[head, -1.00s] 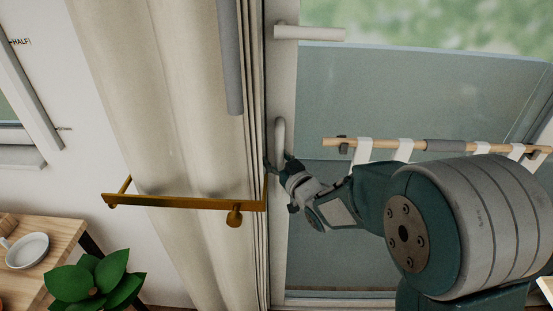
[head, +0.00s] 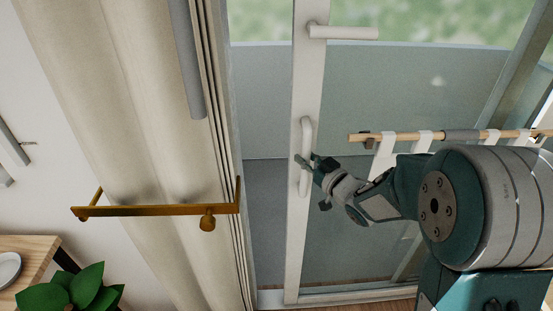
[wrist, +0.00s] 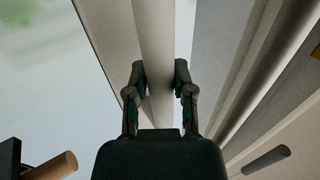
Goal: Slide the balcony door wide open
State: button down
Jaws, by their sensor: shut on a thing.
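The balcony door (head: 299,224) is a glass sliding panel with a pale frame. In the head view it stands partly open, with a gap between its left edge and the curtain side. Its upright white bar handle (head: 307,132) is on the left stile. My gripper (head: 307,165) is shut on this handle around its middle. In the wrist view the handle (wrist: 156,45) runs between the two fingers of my gripper (wrist: 160,82). A second, horizontal white lever (head: 345,32) sits higher on the same stile.
A beige curtain (head: 110,120) hangs left of the opening, with a brass rail (head: 150,210) in front of it. A wooden rod with white straps (head: 405,137) is at the right, near my arm. A plant (head: 75,290) and wooden table (head: 30,250) are at lower left.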

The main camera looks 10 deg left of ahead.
jog(key=shift+r, duration=0.1)
jog(key=c, duration=0.6)
grip_release()
jog(key=shift+a, duration=0.1)
jog(key=shift+o, duration=0.6)
jog(key=shift+w+d, duration=0.1)
jog(key=shift+d, duration=0.6)
jog(key=shift+a, duration=0.1)
jog(key=shift+a, duration=0.25)
jog(key=v, duration=1.2)
